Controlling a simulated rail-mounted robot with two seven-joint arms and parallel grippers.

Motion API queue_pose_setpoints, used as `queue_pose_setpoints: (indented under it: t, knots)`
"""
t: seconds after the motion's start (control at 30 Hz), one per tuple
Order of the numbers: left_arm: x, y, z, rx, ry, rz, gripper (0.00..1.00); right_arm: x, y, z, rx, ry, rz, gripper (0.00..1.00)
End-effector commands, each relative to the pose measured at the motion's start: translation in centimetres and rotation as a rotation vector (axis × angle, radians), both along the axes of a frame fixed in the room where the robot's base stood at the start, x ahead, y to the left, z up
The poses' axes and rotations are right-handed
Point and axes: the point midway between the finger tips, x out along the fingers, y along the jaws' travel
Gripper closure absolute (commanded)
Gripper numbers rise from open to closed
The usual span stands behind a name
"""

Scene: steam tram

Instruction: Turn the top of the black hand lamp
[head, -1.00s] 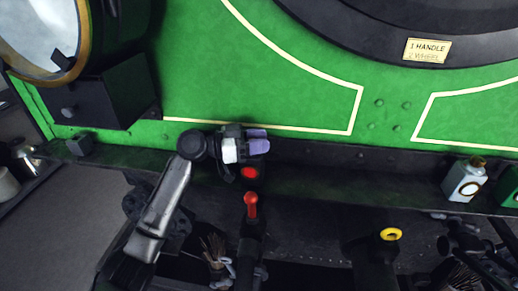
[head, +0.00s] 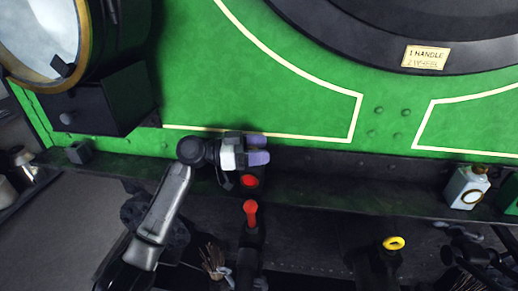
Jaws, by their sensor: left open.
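The black hand lamp (head: 250,190) stands on the dark ledge below the green panel and shows a round red lens on its front. My left gripper (head: 257,150) is just above it in the picture, with purple fingertips pointing right. The two fingers are apart. The gripper covers the lamp's top, so I cannot tell whether the fingers are around it or touching it.
A red-knobbed lever (head: 250,213) rises just below the lamp. A yellow-ringed part (head: 394,243) is lower right. A pale lamp (head: 466,188) stands at the ledge's right. A large brass-rimmed headlamp (head: 82,50) is upper left.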

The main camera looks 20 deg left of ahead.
Motion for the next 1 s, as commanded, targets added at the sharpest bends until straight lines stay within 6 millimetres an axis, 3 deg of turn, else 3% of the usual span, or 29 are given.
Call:
queue_pose_setpoints:
  t: [0.23, 0.37, 0.8, 1.0]
  knots:
    - [-0.1, 0.2, 0.0, 0.0, 0.0, 0.001, 0.42, 0.0, 0.1, 0.1, 0.004, 0.0, -0.003, 0.57]
    - [-0.5, 1.3, 0.1, 0.0, 0.0, 0.002, 0.42, 0.0, 0.2, 0.4, 0.008, 0.0, -0.005, 0.57]
    - [-3.9, 8.9, 0.1, 0.001, 0.002, 0.002, 0.42, 0.0, 0.3, 2.2, 0.009, 0.0, -0.006, 0.57]
    - [-5.0, 11.3, 0.0, 0.001, 0.001, 0.001, 0.42, 0.0, 0.2, 2.5, 0.008, 0.0, -0.006, 0.57]
